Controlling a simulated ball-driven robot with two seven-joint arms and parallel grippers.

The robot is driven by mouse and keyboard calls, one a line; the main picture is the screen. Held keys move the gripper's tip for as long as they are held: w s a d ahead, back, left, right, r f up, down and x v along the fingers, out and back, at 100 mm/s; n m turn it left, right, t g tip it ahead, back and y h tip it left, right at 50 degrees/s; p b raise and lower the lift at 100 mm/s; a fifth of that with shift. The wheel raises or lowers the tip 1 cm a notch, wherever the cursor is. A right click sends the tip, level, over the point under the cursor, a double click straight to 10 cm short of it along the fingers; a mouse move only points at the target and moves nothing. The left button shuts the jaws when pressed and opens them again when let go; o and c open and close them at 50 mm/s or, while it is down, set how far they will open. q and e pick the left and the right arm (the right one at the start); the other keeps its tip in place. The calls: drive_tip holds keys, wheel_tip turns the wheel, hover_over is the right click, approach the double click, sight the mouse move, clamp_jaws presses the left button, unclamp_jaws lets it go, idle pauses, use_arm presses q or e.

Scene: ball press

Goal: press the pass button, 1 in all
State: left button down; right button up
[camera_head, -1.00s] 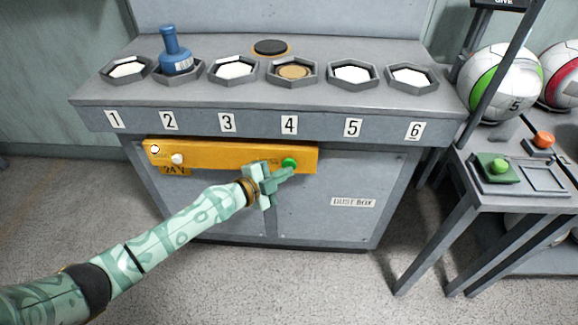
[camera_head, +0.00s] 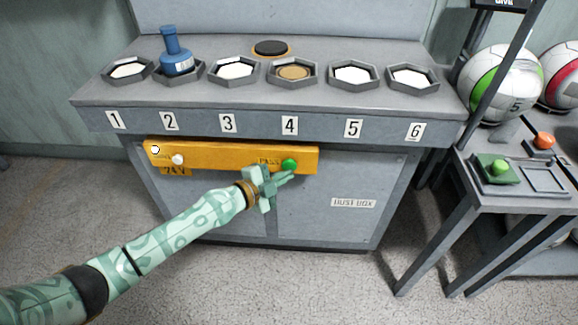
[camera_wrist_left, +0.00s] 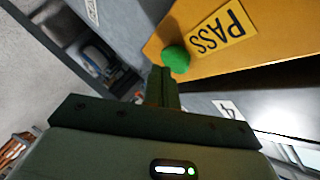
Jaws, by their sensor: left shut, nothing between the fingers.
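The green pass button (camera_head: 289,164) sits at the right end of the yellow panel (camera_head: 220,156) on the front of the grey bench, beside a PASS label. In the left wrist view the green button (camera_wrist_left: 176,59) shows just beyond the fingertips, next to the large PASS label (camera_wrist_left: 219,30). My left gripper (camera_head: 288,177) is shut and empty, just below the button in the head view. In the left wrist view its closed fingers (camera_wrist_left: 162,76) point at the button's edge; whether they touch it I cannot tell. My right gripper is not in view.
A white knob (camera_head: 177,160) is on the panel's left. A side table with a green button (camera_head: 499,167) and an orange button (camera_head: 544,139) stands at right.

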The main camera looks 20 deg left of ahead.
use_arm(q)
drive_tip(key=shift+s+d, duration=0.1)
drive_tip(key=shift+s, duration=0.2)
drive_tip(key=shift+s+d+p, duration=0.25)
drive_tip(key=shift+s+p, duration=0.1)
drive_tip(key=shift+s, duration=0.45)
drive_tip(key=shift+s+d+p, duration=0.2)
drive_tip(key=shift+s+p, duration=0.2)
drive_tip(key=shift+s, duration=0.45)
drive_tip(key=shift+s+d+p, duration=0.25)
drive_tip(key=shift+s+p, duration=0.1)
drive_tip(key=shift+s, duration=0.45)
